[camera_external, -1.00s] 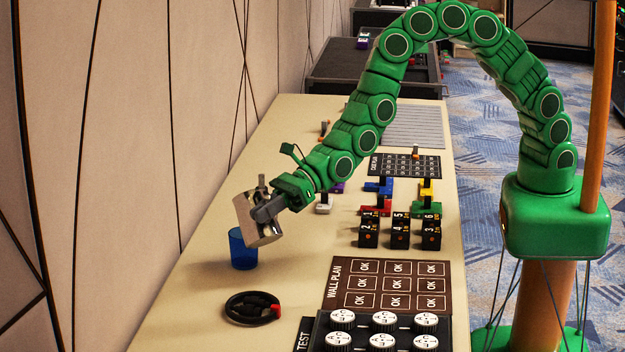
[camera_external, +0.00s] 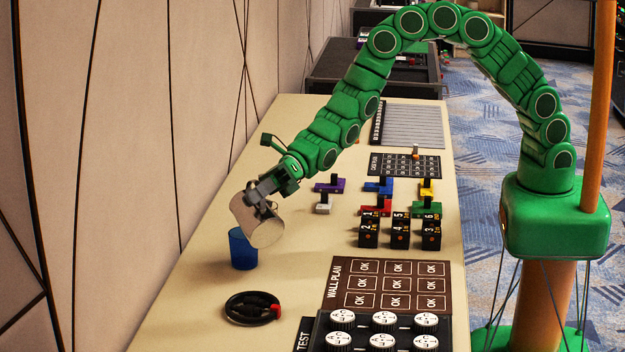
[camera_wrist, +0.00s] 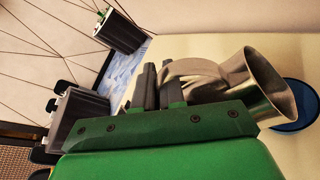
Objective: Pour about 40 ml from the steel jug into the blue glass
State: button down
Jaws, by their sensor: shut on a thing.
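The steel jug (camera_external: 262,226) is held tilted in my gripper (camera_external: 268,192), which is shut on it. The jug is off the table, above and just right of the blue glass (camera_external: 243,250), which stands upright on the table. In the wrist view the jug (camera_wrist: 262,85) shows its flared mouth at the right, close to the blue glass (camera_wrist: 302,108), which is partly hidden behind it. The gripper fingers (camera_wrist: 160,88) grip the jug's side. I cannot see any liquid or the fill level in the glass.
Numbered black blocks (camera_external: 399,233), coloured pieces (camera_external: 378,187) and the wall plan board (camera_external: 392,285) lie to the right. The wall panels (camera_external: 110,120) run along the left. The table around the glass is clear.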

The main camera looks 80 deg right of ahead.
jog(key=shift+w+d+m+y, duration=0.3)
jog(key=shift+w+d+m, duration=0.1)
jog(key=shift+m, duration=0.2)
dwell(0.3)
jog(key=shift+s, duration=0.1)
jog(key=shift+s+a, duration=0.45)
jog(key=shift+a, duration=0.05)
jog(key=shift+w+d+r+m+y+b, duration=0.25)
jog(key=shift+r+m+y+b, duration=0.15)
jog(key=shift+r+m+b, duration=0.25)
dwell(1.4)
jog(key=shift+s+a+f+n+h, duration=0.3)
jog(key=shift+s+a+f+n, duration=0.3)
jog(key=shift+s+f+n, duration=0.1)
jog(key=shift+s+a+n+h, duration=0.15)
jog(key=shift+s+n+h, duration=0.15)
jog(key=shift+n, duration=0.15)
